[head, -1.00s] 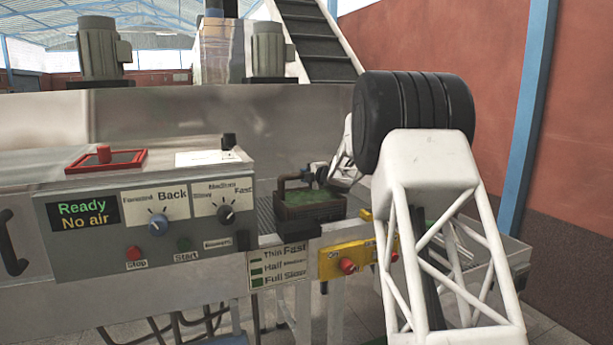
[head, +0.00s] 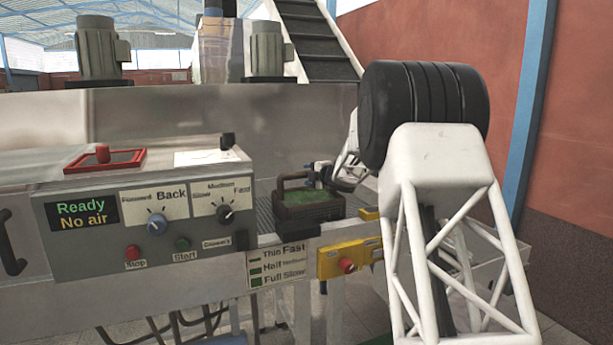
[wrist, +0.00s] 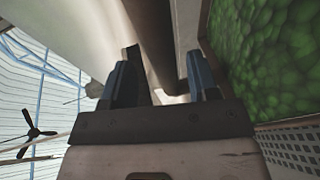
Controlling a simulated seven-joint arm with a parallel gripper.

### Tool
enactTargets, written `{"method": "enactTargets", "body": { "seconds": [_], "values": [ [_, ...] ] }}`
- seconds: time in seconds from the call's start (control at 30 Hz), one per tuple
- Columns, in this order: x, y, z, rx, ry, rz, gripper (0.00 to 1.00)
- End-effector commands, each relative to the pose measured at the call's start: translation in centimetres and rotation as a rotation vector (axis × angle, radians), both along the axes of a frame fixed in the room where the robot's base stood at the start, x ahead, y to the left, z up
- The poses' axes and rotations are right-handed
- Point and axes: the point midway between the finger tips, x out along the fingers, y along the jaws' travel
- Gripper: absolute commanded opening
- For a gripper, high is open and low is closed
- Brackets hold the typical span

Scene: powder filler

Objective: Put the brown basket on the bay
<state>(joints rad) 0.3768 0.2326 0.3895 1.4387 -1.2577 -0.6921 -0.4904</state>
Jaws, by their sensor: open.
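The brown basket (head: 300,211), filled with green pieces, stands upright on the metal bed at the right end of the machine. Its handle (head: 282,190) arches over it. My gripper (head: 314,168) is at the right side of the handle top, and its jaws are open. In the wrist view my gripper (wrist: 160,82) has its two blue-grey fingers apart. Green pieces (wrist: 268,45) fill the right of that view. I cannot tell whether the fingers touch the handle. I cannot tell which surface is the bay.
A control panel (head: 130,252) with knobs and buttons stands left of the basket, its display reading "Ready, No air". A yellow box (head: 334,262) with a red button is below right of the basket. A red wall (head: 580,120) stands on the right.

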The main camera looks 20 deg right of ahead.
Motion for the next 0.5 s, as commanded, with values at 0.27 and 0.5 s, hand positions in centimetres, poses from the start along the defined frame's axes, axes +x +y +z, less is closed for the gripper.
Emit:
{"method": "enactTargets", "body": {
  "seconds": [0.27,0.5],
  "values": [
    [-3.7,-1.1,0.8,0.001,0.0,-0.002,0.55],
    [-6.7,-2.0,1.4,0.0,0.0,-0.001,0.55]
  ]
}}
